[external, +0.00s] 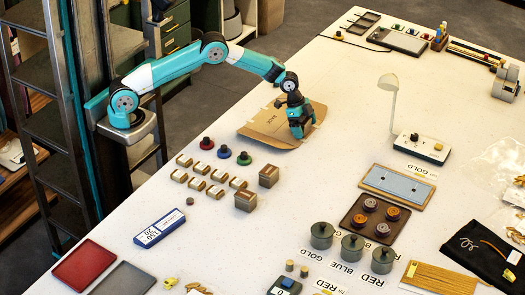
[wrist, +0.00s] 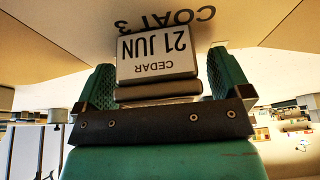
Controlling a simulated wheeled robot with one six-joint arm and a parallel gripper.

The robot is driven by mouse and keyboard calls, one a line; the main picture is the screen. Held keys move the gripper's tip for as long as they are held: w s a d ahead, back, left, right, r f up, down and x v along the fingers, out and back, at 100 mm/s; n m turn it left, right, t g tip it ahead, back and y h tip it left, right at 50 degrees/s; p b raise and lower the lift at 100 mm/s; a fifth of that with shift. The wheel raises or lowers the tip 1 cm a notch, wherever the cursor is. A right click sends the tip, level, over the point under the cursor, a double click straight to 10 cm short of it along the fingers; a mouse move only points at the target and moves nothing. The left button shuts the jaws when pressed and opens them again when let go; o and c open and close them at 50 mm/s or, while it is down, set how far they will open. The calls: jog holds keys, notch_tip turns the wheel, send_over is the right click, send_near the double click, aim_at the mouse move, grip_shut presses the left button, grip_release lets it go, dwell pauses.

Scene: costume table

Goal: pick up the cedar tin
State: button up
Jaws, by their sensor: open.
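The cedar tin (wrist: 157,62) shows in the wrist view as a small box with a pale label face reading "CEDAR" and "21 JUN", upside down in the picture. My gripper (wrist: 160,72) has its two green ridged fingers apart, one on each side of the tin. I cannot tell whether either finger touches it. In the external view my gripper (external: 297,128) is low over the right part of a brown cardboard sheet (external: 258,124). The tin cannot be made out there, apparently hidden by the gripper.
Two brown boxes (external: 269,176) (external: 245,200) stand in front of the cardboard, near several small tan pieces (external: 197,183). Red, blue and green round pieces (external: 225,152) sit left of the gripper. A white lamp (external: 393,85) stands to the right. Bare table lies behind the cardboard.

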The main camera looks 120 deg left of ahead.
jog(key=shift+f, duration=0.1)
jog(key=shift+c, duration=0.4)
jog(key=c, duration=0.9)
jog(key=shift+c, duration=0.2)
